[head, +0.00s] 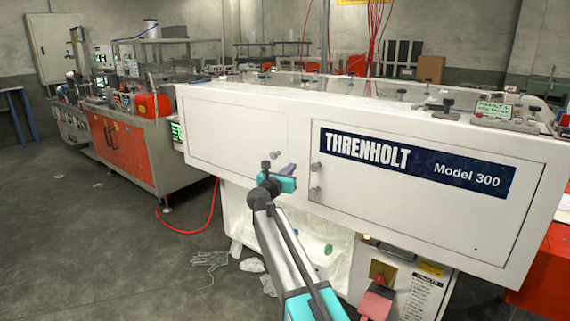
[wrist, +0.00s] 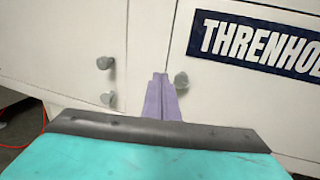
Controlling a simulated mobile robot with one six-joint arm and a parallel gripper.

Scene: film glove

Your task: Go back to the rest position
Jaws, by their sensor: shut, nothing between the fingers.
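My gripper (head: 288,170) is at the end of my raised arm, in front of the white Threnholt Model 300 machine (head: 232,104). Its purple fingers (wrist: 161,97) are together in the wrist view, with nothing between them. They point at the machine's front panel, near the seam between two doors and several round knobs (wrist: 181,81). I cannot tell the exact gap between the fingertips and the panel.
A glove (head: 209,259) lies on the grey floor at the machine's lower left, near crumpled white film (head: 252,265). A red hose (head: 190,231) loops across the floor. An orange machine (head: 122,146) stands at left. The floor at front left is mostly clear.

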